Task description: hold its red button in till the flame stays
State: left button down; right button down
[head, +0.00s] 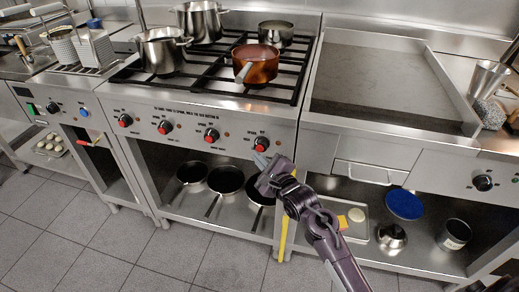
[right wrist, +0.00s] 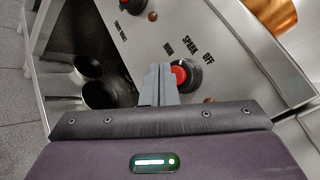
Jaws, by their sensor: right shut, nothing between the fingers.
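The stove's front panel (head: 213,127) has a row of black knobs with red buttons. The rightmost red button (head: 260,148) is directly above my right gripper (head: 260,160). In the right wrist view this red button (right wrist: 180,76) sits in its black knob, beside labels reading SPARK, OFF and HIGH. My right gripper (right wrist: 158,84) is shut and empty, its fingertips just left of the button in that view. I cannot tell whether they touch the button or knob. No flame shows at the burners. My left gripper is out of view.
A copper pan (head: 257,68) stands on the stove grate with its handle toward the front. Steel pots (head: 160,52) stand behind and left of it. Black pans (head: 226,179) lie on the shelf below. A flat griddle (head: 385,85) adjoins on the right.

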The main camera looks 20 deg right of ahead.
jog(key=shift+w+d, duration=0.1)
jog(key=shift+w+d+p, duration=0.15)
jog(key=shift+w+p, duration=0.1)
jog(key=shift+p, duration=0.1)
dwell(0.4)
jog(key=shift+w+d, duration=0.2)
jog(key=shift+w, duration=0.05)
dwell(3.7)
